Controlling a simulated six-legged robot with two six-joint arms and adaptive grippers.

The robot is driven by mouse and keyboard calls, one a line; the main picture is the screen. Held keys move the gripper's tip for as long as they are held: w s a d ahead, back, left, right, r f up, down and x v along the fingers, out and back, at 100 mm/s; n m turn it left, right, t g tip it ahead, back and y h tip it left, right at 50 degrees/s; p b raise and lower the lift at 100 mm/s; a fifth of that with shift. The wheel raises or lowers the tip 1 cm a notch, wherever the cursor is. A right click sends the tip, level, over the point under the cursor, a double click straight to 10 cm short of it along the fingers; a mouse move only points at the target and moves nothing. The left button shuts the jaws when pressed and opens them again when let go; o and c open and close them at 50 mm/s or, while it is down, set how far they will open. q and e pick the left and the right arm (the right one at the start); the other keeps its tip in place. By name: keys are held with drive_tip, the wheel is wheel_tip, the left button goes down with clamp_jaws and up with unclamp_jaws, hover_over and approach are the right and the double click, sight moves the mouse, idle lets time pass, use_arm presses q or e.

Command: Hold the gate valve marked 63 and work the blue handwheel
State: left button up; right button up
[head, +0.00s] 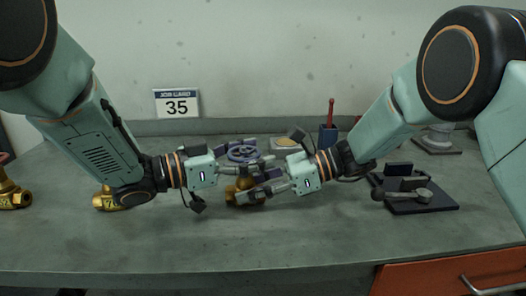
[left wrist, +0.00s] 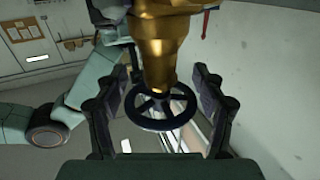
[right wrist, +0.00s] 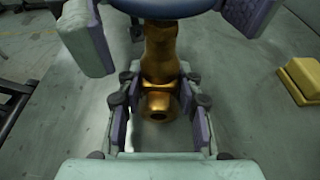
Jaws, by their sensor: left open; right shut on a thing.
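A brass gate valve (head: 233,192) stands on the bench with a dark blue handwheel (head: 243,152) on top. No number on it is legible. My right gripper (head: 256,193) is shut on its lower body; the right wrist view shows the brass body (right wrist: 160,60) between the fingers (right wrist: 158,115). My left gripper (head: 257,166) is open at the upper part of the valve, just under the wheel in the head view. In the left wrist view the handwheel (left wrist: 160,107) lies between its spread fingers (left wrist: 165,100); I cannot tell whether they touch it.
A second brass valve (head: 108,199) and another with a red wheel (head: 12,196) stand at left. A blue holder (head: 327,138) with a red-handled tool and a dark fixture (head: 415,197) are at right. The bench front is clear.

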use_arm(q)
drive_tip(key=shift+x, duration=1.1)
drive_tip(key=c, duration=1.1)
drive_tip(key=shift+c, duration=0.8)
